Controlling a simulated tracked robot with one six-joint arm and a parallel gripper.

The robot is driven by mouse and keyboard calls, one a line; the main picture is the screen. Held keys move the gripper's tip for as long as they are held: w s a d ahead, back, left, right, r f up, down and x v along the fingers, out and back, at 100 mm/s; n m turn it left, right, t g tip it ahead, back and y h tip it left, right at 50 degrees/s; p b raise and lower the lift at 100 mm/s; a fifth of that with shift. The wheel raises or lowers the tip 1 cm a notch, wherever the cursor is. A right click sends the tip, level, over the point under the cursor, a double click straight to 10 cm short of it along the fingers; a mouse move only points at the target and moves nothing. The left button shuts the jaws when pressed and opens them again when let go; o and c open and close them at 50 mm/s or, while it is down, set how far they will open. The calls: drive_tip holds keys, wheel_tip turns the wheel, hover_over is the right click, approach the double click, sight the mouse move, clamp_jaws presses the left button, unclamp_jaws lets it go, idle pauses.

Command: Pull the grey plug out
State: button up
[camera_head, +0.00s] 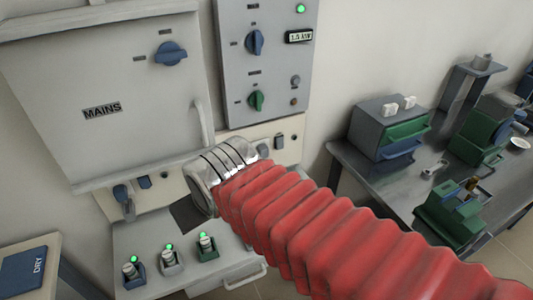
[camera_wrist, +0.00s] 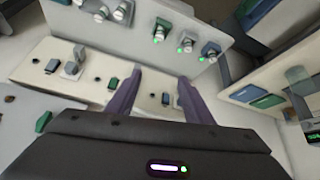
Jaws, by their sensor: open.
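A grey plug (camera_wrist: 73,67) stands out from the pale socket strip, left of my gripper in the wrist view. In the head view my arm hides most of that part of the strip. My gripper (camera_wrist: 160,77) is open and empty, its two purple fingers pointing at the strip. The plug lies outside the gap between the fingers, apart from them. A green piece (camera_wrist: 112,83) sits on the strip between the plug and the left finger. Small blue-grey pieces (camera_wrist: 152,95) show between the fingers. The fingers are not visible in the head view.
Below, a ledge holds lit blue (camera_head: 133,272), grey (camera_head: 171,263) and green (camera_head: 206,247) units. The furnace door (camera_head: 105,95) is above; a side table (camera_head: 375,180) with equipment stands right.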

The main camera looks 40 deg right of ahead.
drive_tip(key=w+d+f+t+h, duration=0.2)
drive_tip(key=w+d+f, duration=0.1)
drive_tip(key=w+d, duration=0.75)
drive_tip(key=t+h, duration=0.2)
drive_tip(key=t, duration=0.3)
approach(265, 152)
drive_tip(key=w+a, duration=0.1)
drive_tip(key=a, duration=0.3)
drive_tip(key=s+d+f+m+t, duration=0.2)
drive_tip(key=s+d+f+t, duration=0.1)
drive_tip(key=s, duration=0.3)
drive_tip(key=shift+f+m+t, duration=0.2)
drive_tip(key=shift+m+t, duration=0.2)
drive_tip(key=shift+t, duration=0.2)
drive_tip(key=x, duration=1.3)
drive_tip(key=shift+w+d, duration=0.35)
drive_tip(key=shift+c, duration=0.4)
